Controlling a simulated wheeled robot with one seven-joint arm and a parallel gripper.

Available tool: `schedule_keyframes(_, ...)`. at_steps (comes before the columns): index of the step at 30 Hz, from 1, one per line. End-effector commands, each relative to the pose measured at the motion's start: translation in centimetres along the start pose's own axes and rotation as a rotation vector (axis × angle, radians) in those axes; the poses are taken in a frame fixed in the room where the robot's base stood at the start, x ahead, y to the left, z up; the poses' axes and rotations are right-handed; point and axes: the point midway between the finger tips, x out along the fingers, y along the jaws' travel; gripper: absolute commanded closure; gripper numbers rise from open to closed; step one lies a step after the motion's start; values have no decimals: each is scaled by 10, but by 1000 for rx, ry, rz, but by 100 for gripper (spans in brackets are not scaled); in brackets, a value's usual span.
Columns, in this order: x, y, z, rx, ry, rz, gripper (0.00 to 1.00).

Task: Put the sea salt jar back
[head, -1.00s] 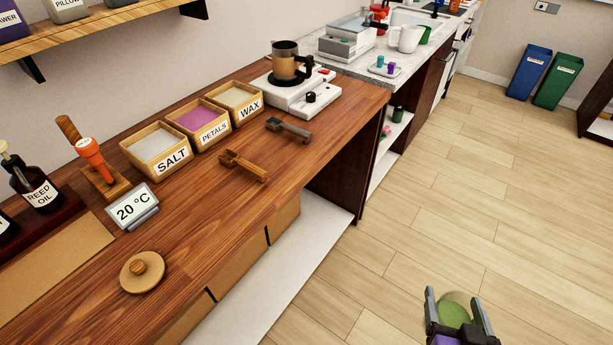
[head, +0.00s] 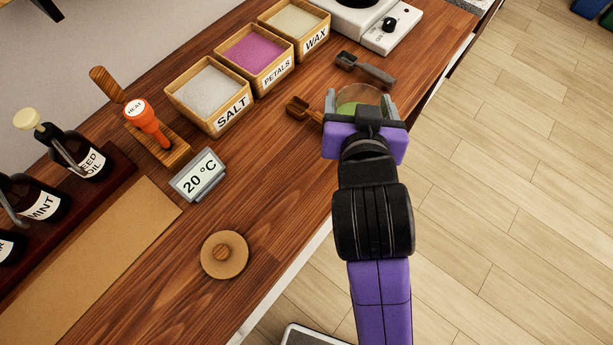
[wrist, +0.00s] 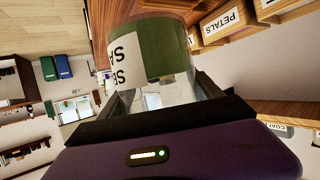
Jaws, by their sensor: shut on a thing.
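The sea salt jar (head: 360,98) is a clear round jar with green contents, seen from above between the fingers of my gripper (head: 360,104). In the wrist view the jar (wrist: 160,48) shows its green side and a white label, partly cut off, with letters that look like "SE" and "SA". My gripper is shut on it. The jar is over the front edge of the wooden counter, beside a brown scoop (head: 304,110) and partly covering it. I cannot tell its height above the counter. A round wooden lid (head: 225,255) with a knob lies on the counter.
Boxes of salt (head: 208,95), petals (head: 258,55) and wax (head: 296,22) stand at the back. A grey scoop (head: 365,69) lies near the jar. A thermometer display (head: 198,176), a heat tool (head: 150,125) and oil bottles (head: 85,160) stand left. Counter around the lid is clear.

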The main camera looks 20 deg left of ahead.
Motion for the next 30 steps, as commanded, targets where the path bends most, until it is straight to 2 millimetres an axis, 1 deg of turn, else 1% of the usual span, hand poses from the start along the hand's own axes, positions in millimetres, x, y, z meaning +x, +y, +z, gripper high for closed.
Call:
schedule_keyframes(1,-10,-23,-28,-8,15,-25,95)
schedule_keyframes(3,-25,-51,-52,-25,17,-51,95)
schedule_keyframes(5,-40,-72,-69,-38,17,-68,95)
schedule_keyframes(6,-50,-85,-79,-45,19,-76,95)
schedule_keyframes(9,-76,-109,-92,-57,16,-83,94)
schedule_keyframes(11,-88,-116,-92,-58,15,-78,94)
schedule_keyframes(14,-102,-118,-84,-49,9,-60,95)
schedule_keyframes(15,-104,-116,-78,-45,7,-49,95)
schedule_keyframes(17,-103,-114,-72,-40,7,-39,95)
schedule_keyframes(20,-98,-112,-58,-39,5,-35,95)
schedule_keyframes(30,-68,-110,15,-40,2,-34,95)
